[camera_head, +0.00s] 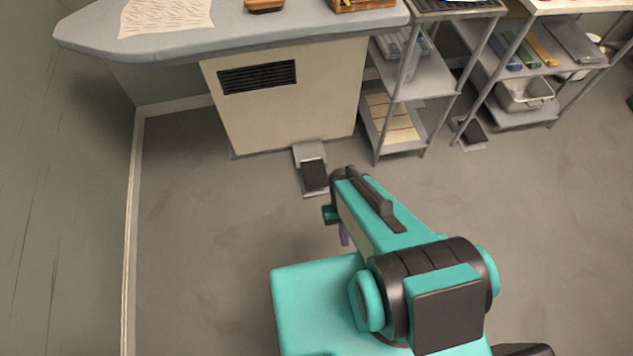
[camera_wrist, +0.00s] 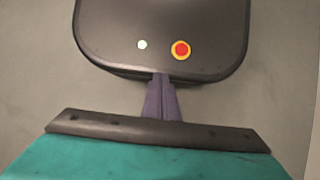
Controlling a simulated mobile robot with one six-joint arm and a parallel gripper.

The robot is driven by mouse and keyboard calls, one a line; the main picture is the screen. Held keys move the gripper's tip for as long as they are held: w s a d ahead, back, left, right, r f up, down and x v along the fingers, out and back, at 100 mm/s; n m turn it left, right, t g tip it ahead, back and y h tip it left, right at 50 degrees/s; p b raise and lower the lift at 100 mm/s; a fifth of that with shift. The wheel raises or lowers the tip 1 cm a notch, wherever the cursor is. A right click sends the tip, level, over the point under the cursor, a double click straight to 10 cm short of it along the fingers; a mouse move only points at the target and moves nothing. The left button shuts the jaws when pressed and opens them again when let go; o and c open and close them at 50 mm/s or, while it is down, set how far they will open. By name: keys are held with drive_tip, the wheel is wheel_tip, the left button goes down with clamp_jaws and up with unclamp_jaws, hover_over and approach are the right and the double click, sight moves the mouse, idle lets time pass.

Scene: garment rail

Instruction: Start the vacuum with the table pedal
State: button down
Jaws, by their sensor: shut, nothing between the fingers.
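The table pedal (camera_head: 313,176) is a dark plate in a light grey housing on the floor, at the foot of the ironing table's (camera_head: 230,40) pale cabinet. In the head view it shows just left of and beyond my raised arm. My gripper (camera_head: 345,238) shows partly below the arm, with its purple fingers pointing down; the rest is hidden behind the arm. It appears apart from the pedal, nearer to me. In the wrist view my gripper (camera_wrist: 161,80) has its fingers together and empty. The pedal does not show in the wrist view.
A second dark pedal (camera_head: 472,132) lies on the floor at the right, between two metal shelf units (camera_head: 425,85) (camera_head: 520,118). A wall with a white skirting (camera_head: 136,220) bounds the left. The grey floor (camera_head: 215,230) in front of the cabinet is clear.

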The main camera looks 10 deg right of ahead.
drive_tip(key=w+f+m+b, duration=0.2)
drive_tip(key=w+f+b, duration=0.5)
drive_tip(key=w+f, duration=0.25)
drive_tip(key=m+t+y+b, duration=0.25)
drive_tip(key=m+b, duration=0.45)
drive_tip(key=b, duration=1.3)
approach(317, 181)
drive_tip(key=r, duration=0.1)
drive_tip(key=shift+s+a+r+t+h, duration=0.15)
drive_tip(key=shift+t+h, duration=0.1)
drive_tip(key=shift+t, duration=0.2)
drive_tip(key=shift+b+x, duration=2.8)
drive_tip(key=shift+x, duration=0.8)
